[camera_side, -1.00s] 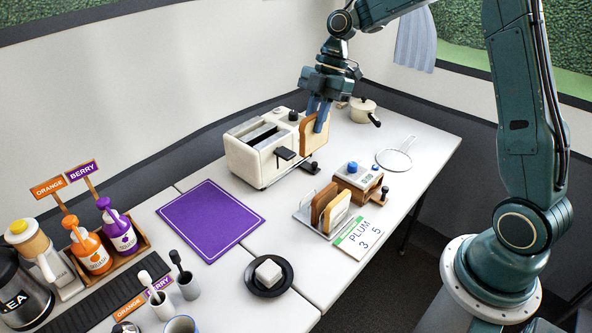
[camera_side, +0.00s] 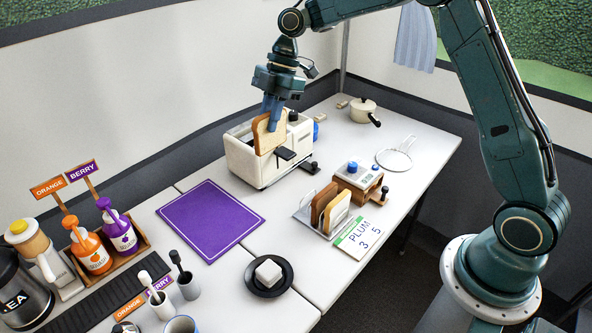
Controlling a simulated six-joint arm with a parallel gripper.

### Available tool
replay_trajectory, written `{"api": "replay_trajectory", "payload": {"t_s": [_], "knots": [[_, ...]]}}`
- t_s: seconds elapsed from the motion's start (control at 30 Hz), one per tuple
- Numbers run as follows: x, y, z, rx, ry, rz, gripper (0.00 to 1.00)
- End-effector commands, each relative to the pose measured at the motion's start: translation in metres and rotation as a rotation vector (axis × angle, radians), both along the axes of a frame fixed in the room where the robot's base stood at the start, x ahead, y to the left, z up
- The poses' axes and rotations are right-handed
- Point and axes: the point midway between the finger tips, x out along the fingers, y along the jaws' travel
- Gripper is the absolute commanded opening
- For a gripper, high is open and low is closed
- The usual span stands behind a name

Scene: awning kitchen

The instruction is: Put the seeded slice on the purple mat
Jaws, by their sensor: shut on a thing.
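My gripper (camera_side: 272,118) is shut on a bread slice (camera_side: 264,141) with a tan face and brown crust. It holds the slice upright at the top of the cream toaster (camera_side: 247,165). I cannot tell whether the slice's lower edge is inside a slot or just above it. Seeds cannot be made out on it at this size. Two more slices, one darker brown (camera_side: 322,200) and one paler (camera_side: 338,212), stand in a wire rack on the right. The purple mat (camera_side: 211,221) lies flat and bare, left of and nearer than the toaster.
A black plate (camera_side: 285,283) with a pale block sits in front of the mat. Orange (camera_side: 96,256) and purple (camera_side: 122,236) bottles stand in a wooden holder on the left. A timer box (camera_side: 357,181), PLUM card (camera_side: 362,236), strainer (camera_side: 394,160) and pot (camera_side: 363,109) are on the right.

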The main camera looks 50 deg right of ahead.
Motion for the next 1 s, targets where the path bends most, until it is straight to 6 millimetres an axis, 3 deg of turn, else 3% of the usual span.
{"api": "replay_trajectory", "payload": {"t_s": [0.2, 0.5, 0.7, 1.0], "knots": [[0.032, 0.049, -0.001, 0.000, -0.001, 0.006, 0.01], [0.054, 0.100, -0.003, 0.000, -0.002, 0.004, 0.01], [0.058, 0.113, -0.003, 0.001, 0.000, 0.001, 0.01], [0.058, 0.113, -0.010, 0.002, 0.001, 0.002, 0.01]]}}
